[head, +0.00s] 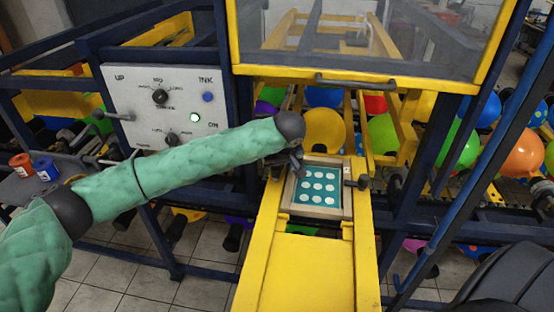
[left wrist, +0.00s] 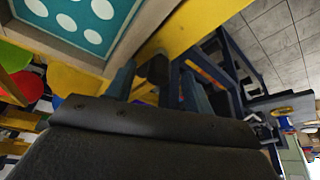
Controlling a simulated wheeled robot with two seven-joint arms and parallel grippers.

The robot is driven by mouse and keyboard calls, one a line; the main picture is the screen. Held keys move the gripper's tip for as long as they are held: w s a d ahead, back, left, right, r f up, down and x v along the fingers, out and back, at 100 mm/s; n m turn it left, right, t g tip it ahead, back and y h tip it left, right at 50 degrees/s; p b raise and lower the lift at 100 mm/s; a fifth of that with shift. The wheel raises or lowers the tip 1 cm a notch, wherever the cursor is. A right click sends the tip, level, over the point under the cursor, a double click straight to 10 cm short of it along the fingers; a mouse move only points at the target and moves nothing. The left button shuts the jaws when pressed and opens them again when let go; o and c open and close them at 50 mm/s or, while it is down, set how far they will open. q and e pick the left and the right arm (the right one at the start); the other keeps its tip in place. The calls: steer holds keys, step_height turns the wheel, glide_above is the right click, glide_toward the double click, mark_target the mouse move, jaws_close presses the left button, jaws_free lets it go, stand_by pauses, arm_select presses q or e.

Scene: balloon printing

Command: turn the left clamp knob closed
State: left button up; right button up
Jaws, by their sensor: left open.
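My left gripper (head: 297,163), at the end of the green-padded arm, is at the left edge of the printing frame (head: 348,203). In the left wrist view its two fingers (left wrist: 158,88) stand apart. A dark rounded part, which looks like the left clamp knob (left wrist: 157,69), shows between them beside the yellow rail. I cannot tell whether the fingers touch it. In the head view the gripper hides most of that knob. The frame holds a teal screen (head: 318,188) with white dots, also in the left wrist view (left wrist: 75,22). The right clamp knob (head: 363,182) is dark. My right gripper is out of view.
A grey control panel (head: 150,125) with dials and a lit green button stands behind my left arm. A clear guard with a yellow frame (head: 360,82) hangs above the printing frame. Red and blue ink jars (head: 44,169) are at far left. Balloons fill the back.

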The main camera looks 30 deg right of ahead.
arm_select(q)
steer(key=shift+w+d+f+p, duration=0.1)
steer(key=shift+w+p, duration=0.15)
steer(key=shift+w, duration=0.25)
steer(key=shift+w+d+f+p, duration=0.1)
steer(key=shift+w+p, duration=0.15)
steer(key=shift+w, duration=0.25)
steer(key=shift+a+f, duration=0.1)
steer(key=shift+f, duration=0.1)
steer(key=shift+s+f+p, duration=0.1)
steer(key=shift+p, duration=0.2)
steer(key=shift+f, duration=0.15)
steer(key=c, duration=1)
